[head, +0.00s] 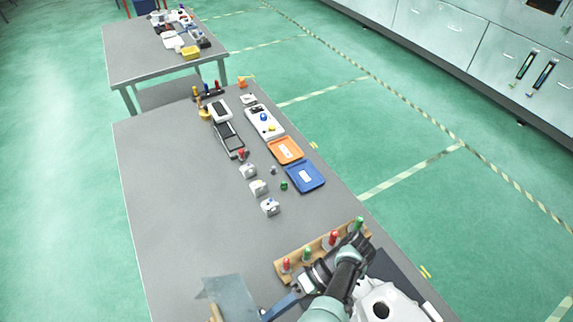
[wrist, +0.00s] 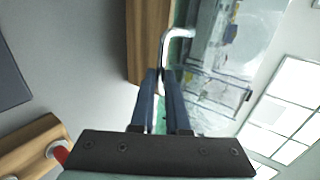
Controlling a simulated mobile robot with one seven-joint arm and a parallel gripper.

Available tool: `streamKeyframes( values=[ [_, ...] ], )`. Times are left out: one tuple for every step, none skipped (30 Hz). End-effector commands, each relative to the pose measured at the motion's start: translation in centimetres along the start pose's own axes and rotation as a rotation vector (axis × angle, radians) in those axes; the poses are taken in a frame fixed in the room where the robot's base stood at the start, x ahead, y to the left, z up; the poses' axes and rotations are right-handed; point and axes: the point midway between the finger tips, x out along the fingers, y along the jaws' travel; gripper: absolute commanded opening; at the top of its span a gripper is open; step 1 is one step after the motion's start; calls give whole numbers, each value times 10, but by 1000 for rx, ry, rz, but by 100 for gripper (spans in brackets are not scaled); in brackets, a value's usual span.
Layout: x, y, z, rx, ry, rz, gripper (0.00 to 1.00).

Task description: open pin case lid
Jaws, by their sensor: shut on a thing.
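The pin case has a clear, greyish lid (head: 228,294) at the bottom of the head view, partly cut off by the picture edge. In the wrist view the clear lid (wrist: 225,50) fills the upper right, beside a wooden case wall (wrist: 148,40). A bent metal handle (wrist: 178,33) is on the lid. My gripper (wrist: 160,74) has its two blue fingers shut on this handle. In the head view my gripper (head: 266,316) is at the bottom edge, right of the lid. The lid looks raised at a slant; its exact angle and the case inside are unclear.
A wooden rack (head: 319,249) with several red and green pins stands close by my arm. White castings (head: 258,187), an orange tray (head: 286,150) and a blue tray (head: 305,177) lie farther along the table. The table's left side (head: 170,200) is clear.

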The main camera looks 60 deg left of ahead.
Motion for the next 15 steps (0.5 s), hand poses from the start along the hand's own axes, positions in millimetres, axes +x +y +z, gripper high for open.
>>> streamKeyframes(
  values=[
    [9,-2,2,4,-7,-21,0],
    [10,-2,2,4,-7,-24,0],
    [11,-2,2,3,-6,-28,0],
    [12,-2,2,3,-6,-31,0],
    [12,-2,2,3,-6,-33,0],
    [13,-2,2,3,-7,-35,0],
    [14,-2,2,3,-7,-36,0],
    [14,-3,2,3,-8,-37,0],
    [14,-3,2,3,-8,-37,0],
    [14,-3,2,3,-8,-38,0],
    [14,-3,2,3,-8,-38,0],
    [14,-3,2,3,-8,-38,0],
    [14,-3,2,3,-8,-38,0],
    [14,-3,2,3,-8,-38,0],
    [14,-3,2,3,-8,-38,0]
  ],
)
